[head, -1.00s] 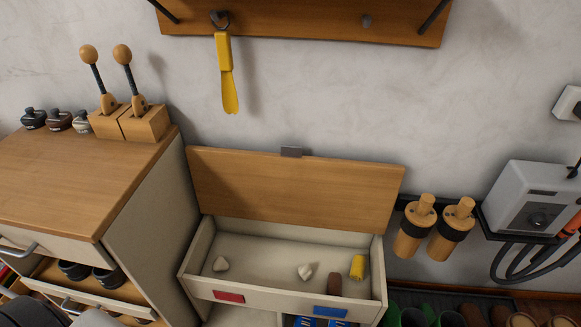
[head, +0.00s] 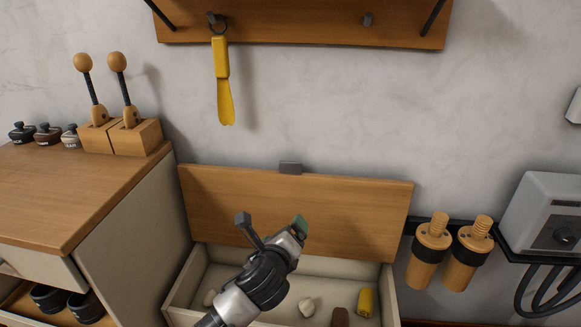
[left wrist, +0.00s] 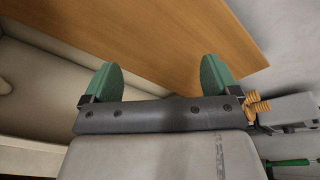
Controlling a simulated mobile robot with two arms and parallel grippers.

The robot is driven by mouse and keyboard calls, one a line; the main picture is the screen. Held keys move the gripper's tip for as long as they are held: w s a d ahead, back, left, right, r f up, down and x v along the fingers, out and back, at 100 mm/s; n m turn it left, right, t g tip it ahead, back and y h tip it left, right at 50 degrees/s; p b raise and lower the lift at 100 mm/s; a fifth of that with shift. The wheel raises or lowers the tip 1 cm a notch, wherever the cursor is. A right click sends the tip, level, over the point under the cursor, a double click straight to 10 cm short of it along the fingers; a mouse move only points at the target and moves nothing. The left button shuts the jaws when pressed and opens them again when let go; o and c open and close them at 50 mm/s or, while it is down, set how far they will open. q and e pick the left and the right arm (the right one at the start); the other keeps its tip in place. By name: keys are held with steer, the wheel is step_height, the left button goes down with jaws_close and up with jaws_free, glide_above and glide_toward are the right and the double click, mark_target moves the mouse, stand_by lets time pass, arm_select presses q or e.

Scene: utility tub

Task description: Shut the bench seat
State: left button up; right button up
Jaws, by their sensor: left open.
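My left gripper (head: 271,222) is open and empty over the box, in front of the lid. It hides part of the lid and of the box. In the left wrist view the lid (left wrist: 190,35) shows beyond the two spread green fingertips (left wrist: 160,80), with nothing between them. I cannot tell whether a finger touches the lid. My right gripper is not in view.
Inside the box are pale lumps (head: 306,306), a yellow piece (head: 366,302) and a brown piece (head: 340,317). A wooden-topped cabinet (head: 80,195) stands close on the left. Wooden-handled tools (head: 430,250) hang at the right. A yellow shoehorn-like tool (head: 222,80) hangs above.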

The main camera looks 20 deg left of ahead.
mark_target(290, 165)
arm_select(q)
steer(key=w+a+r+m+b, duration=0.1)
steer(key=w+r+m, duration=0.1)
steer(key=w, duration=0.3)
steer(key=w+a+r+m+t+y+b, duration=0.1)
steer(key=w+a+r+m, duration=0.1)
steer(key=w, duration=0.3)
steer(key=w+a+r+m+t+b, duration=0.1)
steer(key=w+a+r+m, duration=0.1)
steer(key=w+r+m, duration=0.1)
steer(key=shift+w+a+r+m+y, duration=0.1)
steer(key=shift+w+m+y, duration=0.3)
steer(key=shift+w, duration=0.75)
steer(key=shift+x, duration=0.8)
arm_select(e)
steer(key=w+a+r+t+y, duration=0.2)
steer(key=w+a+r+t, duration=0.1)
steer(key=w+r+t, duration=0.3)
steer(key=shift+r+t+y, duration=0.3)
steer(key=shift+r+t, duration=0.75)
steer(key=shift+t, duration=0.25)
arm_select(q)
steer(key=shift+r, duration=0.1)
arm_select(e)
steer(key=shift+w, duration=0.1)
